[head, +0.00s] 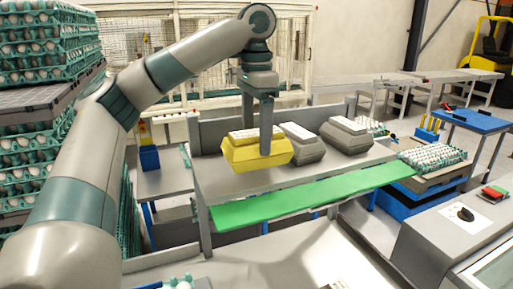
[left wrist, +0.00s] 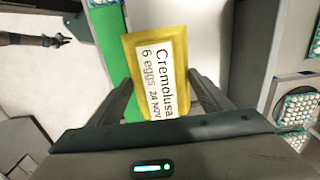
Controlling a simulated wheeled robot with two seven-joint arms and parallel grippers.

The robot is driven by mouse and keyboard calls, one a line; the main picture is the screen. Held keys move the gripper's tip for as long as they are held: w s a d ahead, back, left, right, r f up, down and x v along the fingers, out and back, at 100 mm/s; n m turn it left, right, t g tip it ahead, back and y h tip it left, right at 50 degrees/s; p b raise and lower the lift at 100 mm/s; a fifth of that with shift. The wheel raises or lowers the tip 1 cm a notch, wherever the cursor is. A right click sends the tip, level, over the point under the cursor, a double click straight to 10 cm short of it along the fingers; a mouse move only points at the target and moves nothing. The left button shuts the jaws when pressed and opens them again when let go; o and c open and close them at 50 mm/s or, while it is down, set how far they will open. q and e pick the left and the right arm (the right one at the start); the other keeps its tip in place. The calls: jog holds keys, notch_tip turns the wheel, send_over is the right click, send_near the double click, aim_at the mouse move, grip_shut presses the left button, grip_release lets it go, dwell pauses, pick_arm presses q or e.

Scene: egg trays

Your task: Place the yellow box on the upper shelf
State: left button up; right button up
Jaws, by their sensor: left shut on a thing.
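The yellow box (head: 243,152) is an egg carton with a white label on its lid. It is between the fingers of my left gripper (head: 258,140), which is shut on it, at the left end of the grey shelf (head: 215,190). I cannot tell whether the box touches the shelf. In the left wrist view the yellow box (left wrist: 128,50) lies between the two fingers (left wrist: 160,95), its label reading "Cremolusa 6 eggs". My right gripper does not show clearly in the head view; a dark gripper tip in the left wrist view (left wrist: 62,32) is small.
Two grey cartons (head: 303,145) (head: 346,136) stand to the right of the yellow box. A green strip (head: 310,197) runs along the shelf's front. An egg tray (head: 432,158) is at the right. Stacked egg trays (head: 45,45) stand at the left.

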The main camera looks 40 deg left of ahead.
aim_at(257, 148)
pick_arm(q)
jog(key=shift+f+p, duration=0.7)
jog(key=shift+f, duration=1.25)
jog(key=o, duration=1.4)
jog(key=shift+f, duration=0.1)
jog(key=shift+r+b, duration=0.35)
jog(key=shift+r, duration=0.3)
notch_tip(257, 148, up, 11)
jog(key=shift+f+p, duration=0.1)
jog(key=shift+p, duration=0.2)
